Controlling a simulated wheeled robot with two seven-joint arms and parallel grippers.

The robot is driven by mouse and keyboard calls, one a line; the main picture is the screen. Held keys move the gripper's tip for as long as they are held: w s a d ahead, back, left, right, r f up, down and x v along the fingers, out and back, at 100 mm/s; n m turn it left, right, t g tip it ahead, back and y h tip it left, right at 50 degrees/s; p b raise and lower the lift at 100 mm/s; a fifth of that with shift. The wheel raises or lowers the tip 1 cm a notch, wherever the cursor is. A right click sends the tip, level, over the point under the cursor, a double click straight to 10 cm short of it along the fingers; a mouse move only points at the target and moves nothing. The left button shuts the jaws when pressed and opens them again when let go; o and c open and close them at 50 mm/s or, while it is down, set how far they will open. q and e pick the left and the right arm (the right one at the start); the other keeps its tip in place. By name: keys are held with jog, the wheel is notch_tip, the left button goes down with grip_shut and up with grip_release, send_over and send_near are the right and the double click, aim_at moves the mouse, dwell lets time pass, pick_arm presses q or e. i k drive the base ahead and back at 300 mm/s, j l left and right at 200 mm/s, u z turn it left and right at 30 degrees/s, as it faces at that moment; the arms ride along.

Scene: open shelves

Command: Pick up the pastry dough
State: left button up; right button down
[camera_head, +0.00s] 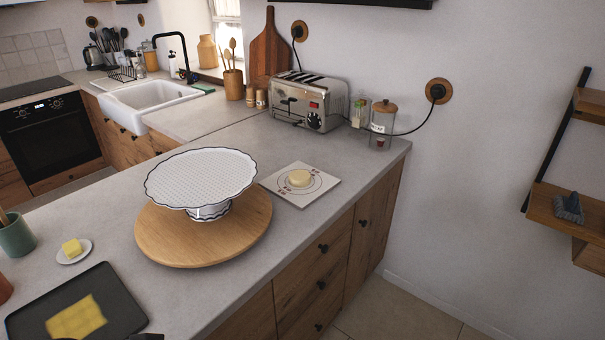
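A pale, round, flattened lump of dough (299,178) sits on a square white board (321,193) with ring markings, right of the cake stand. A flat yellow sheet (77,319), which also looks like dough, lies on a dark tray (112,281) at the lower left. I cannot tell from its look alone which one is the pastry dough. Neither gripper shows clearly. Small dark shapes touch the bottom edge by the tray, too cut off to identify.
A white cake stand (200,175) stands on a round wooden board (165,245) mid-counter. A small plate (62,259) with butter (72,248) and a green cup (17,237) are at left. A toaster (308,100) and glass jar (382,125) stand behind. The counter's front right is clear.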

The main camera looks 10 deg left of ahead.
aim_at(297, 178)
jog(key=i+l+u, duration=0.35)
jog(key=i+l, duration=0.25)
jog(key=i+l+u, duration=0.15)
jog(key=i+l, duration=0.2)
jog(key=i+l+u, duration=0.2)
jog(key=l, duration=0.2)
jog(key=i+l+u, duration=0.15)
jog(key=i+l, duration=0.15)
jog(key=l, duration=0.15)
jog(key=i+l+u, duration=0.15)
jog(key=l, duration=0.3)
jog(key=i, duration=0.1)
